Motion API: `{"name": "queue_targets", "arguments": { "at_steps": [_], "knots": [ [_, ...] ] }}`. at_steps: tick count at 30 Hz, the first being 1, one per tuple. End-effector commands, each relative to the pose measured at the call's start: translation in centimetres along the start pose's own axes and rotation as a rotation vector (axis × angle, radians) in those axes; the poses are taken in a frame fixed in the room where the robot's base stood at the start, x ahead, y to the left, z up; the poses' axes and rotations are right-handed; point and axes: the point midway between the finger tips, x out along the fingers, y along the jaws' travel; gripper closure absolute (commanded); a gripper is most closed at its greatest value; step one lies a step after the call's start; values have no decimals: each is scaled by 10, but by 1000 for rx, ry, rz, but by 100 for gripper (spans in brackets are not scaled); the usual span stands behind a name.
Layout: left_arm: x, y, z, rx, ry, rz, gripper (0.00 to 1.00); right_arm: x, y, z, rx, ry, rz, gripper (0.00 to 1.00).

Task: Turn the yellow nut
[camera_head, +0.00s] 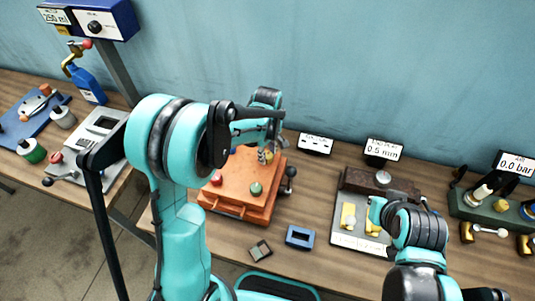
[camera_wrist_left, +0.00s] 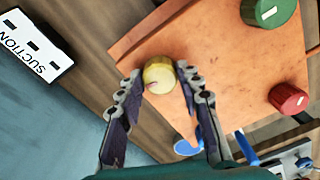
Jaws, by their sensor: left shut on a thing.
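The yellow nut (camera_wrist_left: 158,78) is a round knob near the edge of an orange block (camera_wrist_left: 225,60). In the left wrist view my left gripper (camera_wrist_left: 160,73) has its two fingertips on either side of the nut, shut on it. In the head view the left gripper (camera_head: 268,150) reaches down at the back right of the orange block (camera_head: 235,208), and my arm partly hides the nut. My right arm is at the lower right over the grey plate; its fingers do not show clearly.
A green knob (camera_wrist_left: 268,10) and a red knob (camera_wrist_left: 288,98) stand on the block. A SUCTION sign (camera_wrist_left: 38,48) is beside it. A blue frame (camera_head: 300,237) and a small dark box (camera_head: 260,250) lie in front. A grey plate (camera_head: 350,240) with yellow parts is right.

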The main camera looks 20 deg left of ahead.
Motion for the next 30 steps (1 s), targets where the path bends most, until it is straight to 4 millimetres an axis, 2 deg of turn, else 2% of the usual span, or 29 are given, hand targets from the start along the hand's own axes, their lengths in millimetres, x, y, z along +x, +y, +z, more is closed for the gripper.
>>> {"name": "queue_targets", "arguments": {
  "at_steps": [30],
  "knots": [
    [0,0,0,959,1,1,94,21,0,15,0,0,0,100]
  ]
}}
